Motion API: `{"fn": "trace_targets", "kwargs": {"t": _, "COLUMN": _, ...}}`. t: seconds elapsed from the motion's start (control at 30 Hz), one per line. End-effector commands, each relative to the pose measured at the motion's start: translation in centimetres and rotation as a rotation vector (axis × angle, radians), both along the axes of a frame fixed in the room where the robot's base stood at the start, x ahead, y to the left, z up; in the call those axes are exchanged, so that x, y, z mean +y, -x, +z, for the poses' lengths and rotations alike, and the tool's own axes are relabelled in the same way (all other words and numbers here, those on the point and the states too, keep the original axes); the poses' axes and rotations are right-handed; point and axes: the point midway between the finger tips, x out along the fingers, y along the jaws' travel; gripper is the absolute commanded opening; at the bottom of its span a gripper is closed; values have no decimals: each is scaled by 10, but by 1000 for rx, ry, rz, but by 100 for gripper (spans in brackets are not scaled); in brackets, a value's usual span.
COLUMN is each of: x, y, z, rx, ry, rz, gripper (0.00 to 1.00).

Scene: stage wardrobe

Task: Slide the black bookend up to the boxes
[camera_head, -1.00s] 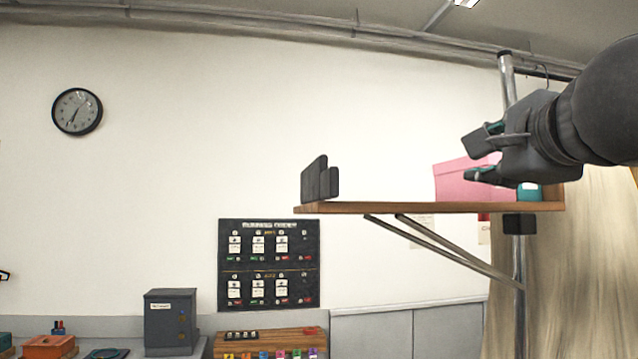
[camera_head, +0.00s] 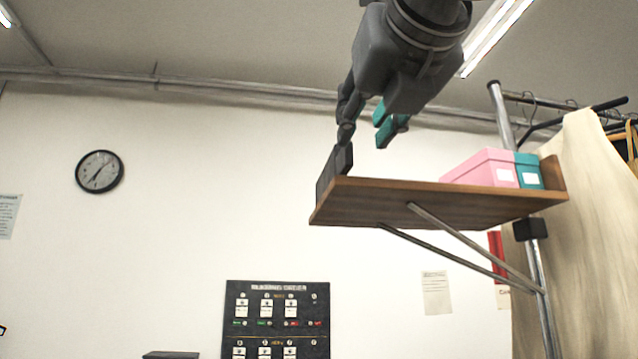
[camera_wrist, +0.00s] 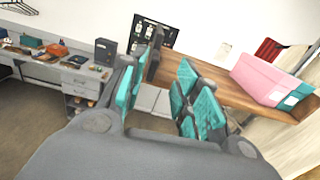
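The black bookend (camera_head: 335,174) stands upright at the left end of the wooden shelf (camera_head: 430,200). The pink box (camera_head: 484,169) and the teal box (camera_head: 530,172) stand together at the shelf's right end, with bare shelf between them and the bookend. My gripper (camera_head: 366,136) points down over the shelf's left end, its teal-padded fingers spread and empty. In the head view its left finger meets the bookend's top; I cannot tell whether they touch. In the wrist view the bookend (camera_wrist: 153,55) shows just beyond the left finger, partly hidden, and the pink box (camera_wrist: 262,78) lies to the right.
A metal pole (camera_head: 508,115) and diagonal braces (camera_head: 465,245) carry the shelf. An upright wooden end (camera_head: 553,173) stands beside the teal box. A beige curtain (camera_head: 590,180) hangs at the right. The air above the shelf's middle is free.

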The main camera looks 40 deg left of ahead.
Motion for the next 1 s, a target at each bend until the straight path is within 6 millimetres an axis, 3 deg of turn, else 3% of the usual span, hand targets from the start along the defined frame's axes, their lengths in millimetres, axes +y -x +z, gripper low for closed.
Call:
{"fn": "trace_targets", "kwargs": {"t": 0.17, "x": 3, "y": 2, "z": 0, "rx": 29, "ry": -23, "rz": 3, "gripper": 32}}
{"fn": "trace_targets", "kwargs": {"t": 0.7, "x": 63, "y": -49, "z": 1, "rx": 27, "ry": -22, "rz": 3, "gripper": 32}}
{"fn": "trace_targets", "kwargs": {"t": 1.0, "x": 80, "y": -65, "z": 0, "rx": 27, "ry": -23, "rz": 3, "gripper": 32}}
